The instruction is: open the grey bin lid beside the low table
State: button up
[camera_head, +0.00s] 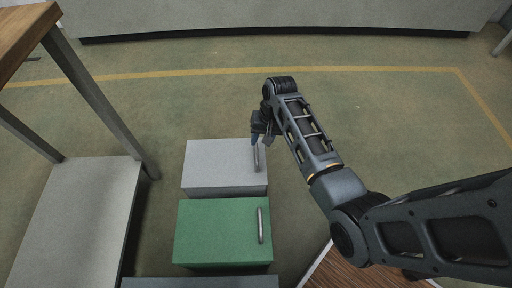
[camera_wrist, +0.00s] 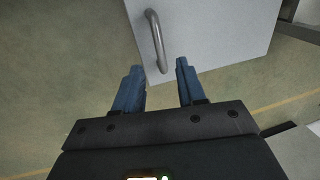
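The grey bin's lid (camera_head: 212,165) lies flat and closed in the head view, behind a green bin. A metal bar handle (camera_head: 256,158) runs along its right edge. My gripper (camera_head: 258,138) is at the lid's far right corner, close to the handle. In the wrist view, my gripper (camera_wrist: 158,66) has its two blue fingers apart and nothing between them. The handle (camera_wrist: 155,38) shows just ahead of the gap, on the pale lid (camera_wrist: 215,30). I cannot tell whether a finger touches the lid or handle.
The green bin (camera_head: 215,232) with its own handle (camera_head: 261,225) stands nearer. A low grey surface (camera_head: 78,225) lies left, by a wood-topped table (camera_head: 22,30). A brown slatted surface (camera_head: 345,272) is at the bottom right. Floor (camera_head: 190,110) beyond the bins is clear.

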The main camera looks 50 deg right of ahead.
aim_at(257, 152)
jog(key=f, duration=0.2)
jog(key=f+b, duration=0.1)
jog(key=f, duration=0.1)
jog(key=f+b, duration=0.1)
jog(key=f, duration=0.1)
jog(key=shift+w+a+f, duration=0.1)
jog(key=shift+w+a, duration=0.3)
grip_shut()
